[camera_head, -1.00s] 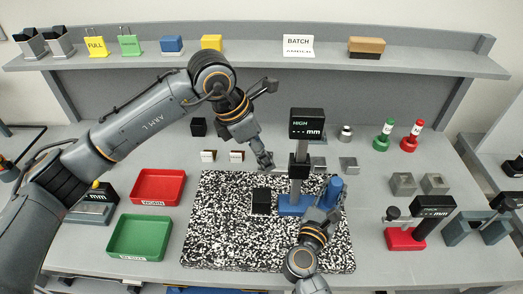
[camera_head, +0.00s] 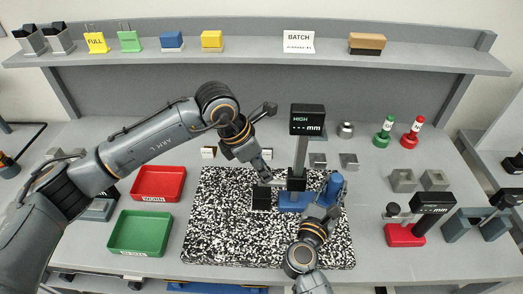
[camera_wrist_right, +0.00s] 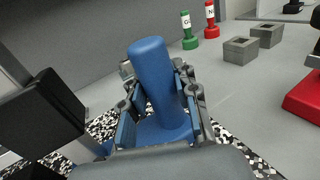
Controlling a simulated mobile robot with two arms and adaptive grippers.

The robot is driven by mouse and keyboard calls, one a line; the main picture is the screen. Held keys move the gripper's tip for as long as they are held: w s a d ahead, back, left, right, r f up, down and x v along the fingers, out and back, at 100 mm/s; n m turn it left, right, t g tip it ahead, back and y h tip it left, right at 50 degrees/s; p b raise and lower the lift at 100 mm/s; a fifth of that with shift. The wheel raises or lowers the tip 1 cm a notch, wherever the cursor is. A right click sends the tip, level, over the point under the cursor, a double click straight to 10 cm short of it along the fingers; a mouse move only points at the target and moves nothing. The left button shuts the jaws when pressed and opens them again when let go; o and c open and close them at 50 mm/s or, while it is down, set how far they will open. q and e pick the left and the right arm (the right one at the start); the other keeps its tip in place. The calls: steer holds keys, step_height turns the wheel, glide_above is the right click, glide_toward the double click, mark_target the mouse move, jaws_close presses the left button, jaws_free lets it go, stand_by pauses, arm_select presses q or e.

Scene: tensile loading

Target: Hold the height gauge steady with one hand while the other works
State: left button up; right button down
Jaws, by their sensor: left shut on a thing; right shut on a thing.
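The height gauge stands upright on the speckled plate (camera_head: 215,225), with a blue base (camera_head: 289,203), a grey column (camera_head: 300,155) and a black display (camera_head: 307,120) reading HIGH. My right gripper (camera_head: 328,198) is shut around the blue post (camera_head: 335,184) on the base; the right wrist view shows the post (camera_wrist_right: 153,75) between the fingers (camera_wrist_right: 160,100). My left gripper (camera_head: 266,179) is shut on the gauge's slider arm, left of the black slider (camera_head: 296,181). A black block (camera_head: 261,200) sits just below that arm; whether they touch cannot be told.
A red tray (camera_head: 158,184) and a green tray (camera_head: 140,232) lie at left. Grey blocks (camera_head: 403,180), a red-based gauge (camera_head: 405,235) and green (camera_head: 384,132) and red (camera_head: 412,134) plug gauges stand at right. The front left of the plate is clear.

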arm_select(q)
steer(key=shift+s+f, duration=0.1)
steer(key=shift+f, duration=1.55)
steer(key=o, duration=1)
steer(key=shift+a+r, duration=0.1)
steer(key=shift+r, duration=0.2)
steer(key=v, duration=1.1)
steer(key=shift+r, duration=0.15)
steer(key=shift+a, duration=0.1)
arm_select(e)
steer(key=shift+f, duration=0.1)
